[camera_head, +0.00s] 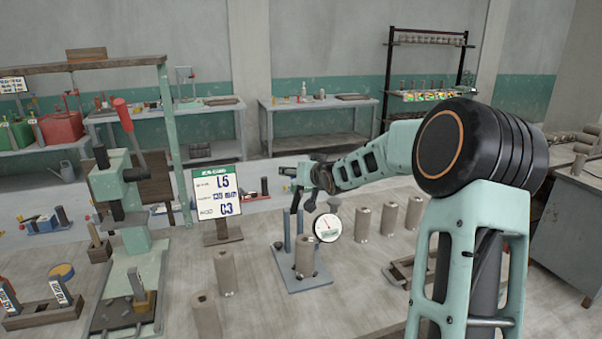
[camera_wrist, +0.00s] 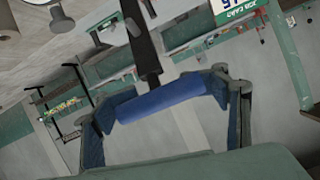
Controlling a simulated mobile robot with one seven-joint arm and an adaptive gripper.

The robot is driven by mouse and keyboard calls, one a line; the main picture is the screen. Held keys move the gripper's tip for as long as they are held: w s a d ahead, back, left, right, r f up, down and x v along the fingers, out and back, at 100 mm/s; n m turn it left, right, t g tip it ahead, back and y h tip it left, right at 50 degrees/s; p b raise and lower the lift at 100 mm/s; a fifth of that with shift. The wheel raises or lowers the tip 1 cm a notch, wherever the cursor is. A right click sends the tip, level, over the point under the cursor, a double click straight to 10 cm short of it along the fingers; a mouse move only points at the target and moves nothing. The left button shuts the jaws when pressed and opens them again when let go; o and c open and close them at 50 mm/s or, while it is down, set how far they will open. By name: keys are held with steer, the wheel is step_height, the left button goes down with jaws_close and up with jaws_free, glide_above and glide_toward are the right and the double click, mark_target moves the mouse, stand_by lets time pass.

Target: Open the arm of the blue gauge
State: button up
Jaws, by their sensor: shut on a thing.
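The blue gauge (camera_head: 305,284) stands on the table, with a flat blue-grey base, upright posts and a round white dial (camera_head: 327,228) at its right. A grey-brown clay cylinder (camera_head: 305,257) stands upright on its base. My gripper (camera_head: 303,192) is above the posts, at the top of the gauge. In the wrist view, my gripper (camera_wrist: 166,95) is shut on a blue bar (camera_wrist: 160,101), the grip of the gauge's arm, with a finger at each end. A dark arm (camera_wrist: 140,45) runs from this bar to the top of the picture. The arm's exact angle is hard to tell.
Several clay cylinders (camera_head: 362,224) stand right of the gauge, and others (camera_head: 225,272) to its left. A sign (camera_head: 217,195) stands behind left. A green press with a red lever (camera_head: 123,115) stands farther left. A low wooden rack (camera_head: 400,272) lies right.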

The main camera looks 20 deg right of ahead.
steer(key=shift+s+a+f, duration=0.1)
steer(key=shift+f, duration=0.25)
stand_by(0.3)
steer(key=o, duration=2.1)
steer(key=shift+r, duration=0.15)
steer(key=v, duration=1.1)
steer(key=shift+s, duration=0.3)
steer(key=shift+r, duration=0.15)
